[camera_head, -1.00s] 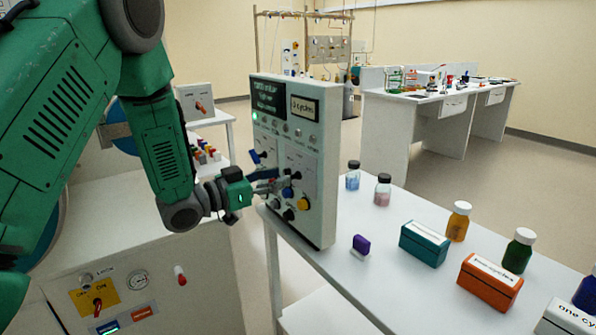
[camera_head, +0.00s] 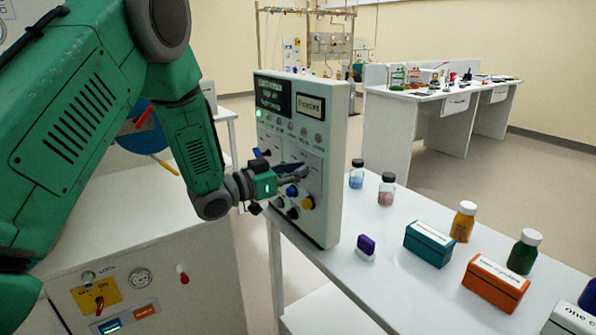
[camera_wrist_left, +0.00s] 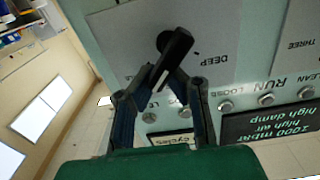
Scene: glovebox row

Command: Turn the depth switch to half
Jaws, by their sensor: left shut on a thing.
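The depth switch (camera_wrist_left: 172,55) is a black lever knob on a grey plate, with the word DEEP beside it in the left wrist view. The lever lies slantwise in that upside-down picture. My left gripper (camera_wrist_left: 163,78) is shut on this lever. In the head view my left gripper (camera_head: 290,170) is at the front face of the grey control box (camera_head: 330,150) and covers the switch there. The other depth markings are hidden or unreadable. My right gripper is not in view.
The white table (camera_head: 400,225) carries bottles, a teal box (camera_head: 428,243) and an orange box (camera_head: 494,282). Open floor lies behind.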

